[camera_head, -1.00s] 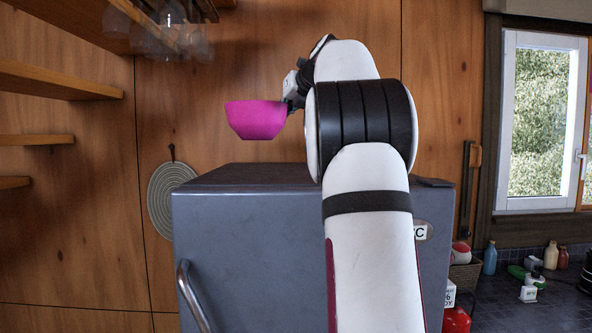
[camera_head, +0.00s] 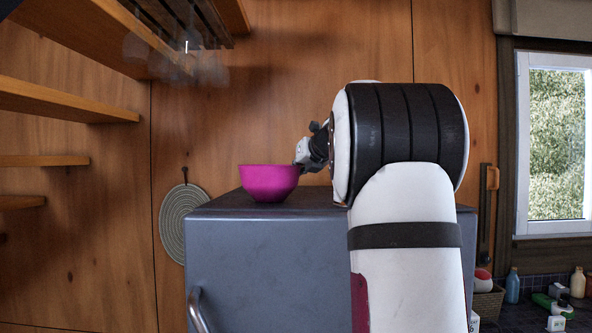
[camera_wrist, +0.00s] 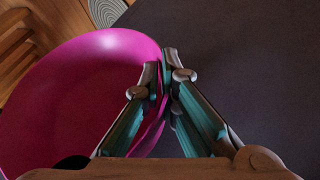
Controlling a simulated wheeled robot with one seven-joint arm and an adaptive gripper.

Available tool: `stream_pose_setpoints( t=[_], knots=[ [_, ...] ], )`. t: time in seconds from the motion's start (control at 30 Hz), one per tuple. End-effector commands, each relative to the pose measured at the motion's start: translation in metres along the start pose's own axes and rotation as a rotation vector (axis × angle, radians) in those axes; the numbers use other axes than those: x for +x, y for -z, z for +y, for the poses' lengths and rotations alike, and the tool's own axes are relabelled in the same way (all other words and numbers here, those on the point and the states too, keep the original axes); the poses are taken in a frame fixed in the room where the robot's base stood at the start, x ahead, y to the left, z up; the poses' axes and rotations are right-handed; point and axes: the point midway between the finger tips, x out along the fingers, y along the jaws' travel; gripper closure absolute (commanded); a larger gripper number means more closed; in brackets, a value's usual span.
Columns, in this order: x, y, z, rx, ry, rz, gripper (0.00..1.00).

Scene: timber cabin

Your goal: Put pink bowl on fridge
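The pink bowl (camera_head: 269,184) is upright at the top of the grey fridge (camera_head: 275,262), near its left side; its base appears to rest on the top or be just above it. My gripper (camera_head: 299,168) is at the bowl's right rim. In the wrist view, the bowl (camera_wrist: 70,100) fills the left side, and the fingers of my gripper (camera_wrist: 164,72) close together on its rim, one on either side. The dark fridge top (camera_wrist: 245,60) spreads to the right. The bowl's underside is hidden there.
Wooden shelves (camera_head: 60,101) are on the left wall, with hanging glasses (camera_head: 165,60) above. A round woven mat (camera_head: 184,222) hangs on the wall behind the fridge. The fridge top right of the bowl looks clear. Bottles (camera_head: 513,286) stand on the counter at right.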

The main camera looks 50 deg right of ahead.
Motion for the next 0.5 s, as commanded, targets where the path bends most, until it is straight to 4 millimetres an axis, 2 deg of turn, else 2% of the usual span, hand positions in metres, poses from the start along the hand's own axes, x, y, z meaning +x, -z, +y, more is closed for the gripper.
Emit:
stream_pose_setpoints(
  t=[0.4, 0.5],
  knots=[
    [0.0018, 0.0038, -0.0004, -0.001, 0.000, -0.002, 1.00],
    [0.0016, 0.0036, -0.0005, -0.002, 0.000, -0.001, 0.75]
  ],
)
